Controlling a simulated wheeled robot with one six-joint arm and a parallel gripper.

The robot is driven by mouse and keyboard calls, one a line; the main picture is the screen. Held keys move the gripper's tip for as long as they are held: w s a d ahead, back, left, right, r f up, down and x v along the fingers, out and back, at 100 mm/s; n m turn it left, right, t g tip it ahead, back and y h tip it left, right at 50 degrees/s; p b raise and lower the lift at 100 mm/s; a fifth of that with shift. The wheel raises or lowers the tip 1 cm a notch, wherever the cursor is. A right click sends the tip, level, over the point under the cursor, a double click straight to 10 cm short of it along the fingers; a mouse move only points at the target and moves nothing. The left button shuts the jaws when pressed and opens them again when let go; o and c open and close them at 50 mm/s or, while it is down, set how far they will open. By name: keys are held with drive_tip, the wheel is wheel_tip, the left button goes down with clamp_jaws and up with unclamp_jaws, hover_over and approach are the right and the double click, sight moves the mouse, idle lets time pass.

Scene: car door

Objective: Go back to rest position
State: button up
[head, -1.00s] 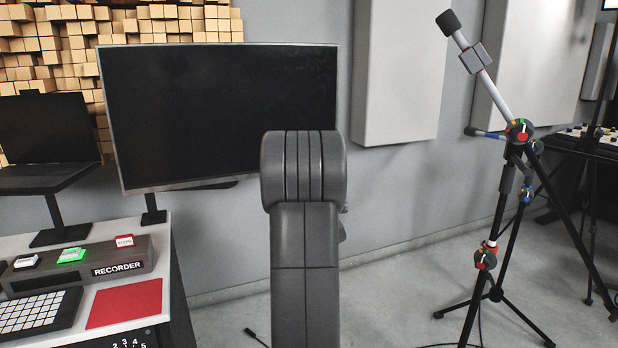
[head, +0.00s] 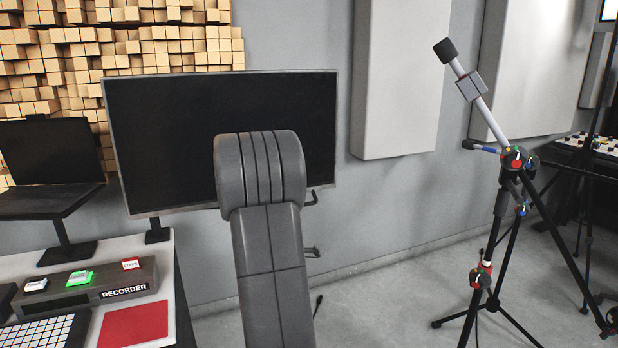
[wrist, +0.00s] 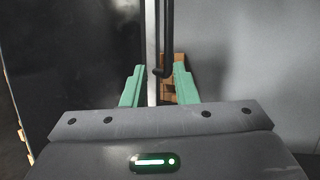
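My gripper (wrist: 159,86) shows in the wrist view as two green fingers standing apart, so it is open. No held object shows between them. A dark hooked bar and a pale upright strip show beyond the gap, with the monitor's dark screen (wrist: 75,55) at the left. In the head view my arm rises in front of the right part of the monitor (head: 165,120) and hides the gripper.
A desk at the left bears a recorder (head: 85,285), a red pad (head: 134,325) and a laptop (head: 48,155). A microphone on a tripod stand (head: 500,195) stands at the right. Grey floor (head: 385,300) is free between my arm and the stand.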

drive_tip(key=s+a+f+m+g+h+p, duration=0.1)
drive_tip(key=s+a+m+h+p, duration=0.3)
drive_tip(key=s+a+h, duration=0.4)
drive_tip(key=s+a+p, duration=0.1)
drive_tip(key=s, duration=0.3)
drive_tip(key=shift+s+f+m, duration=0.25)
drive_tip(key=shift+m, duration=0.05)
drive_tip(key=shift+d, duration=0.1)
idle(0.3)
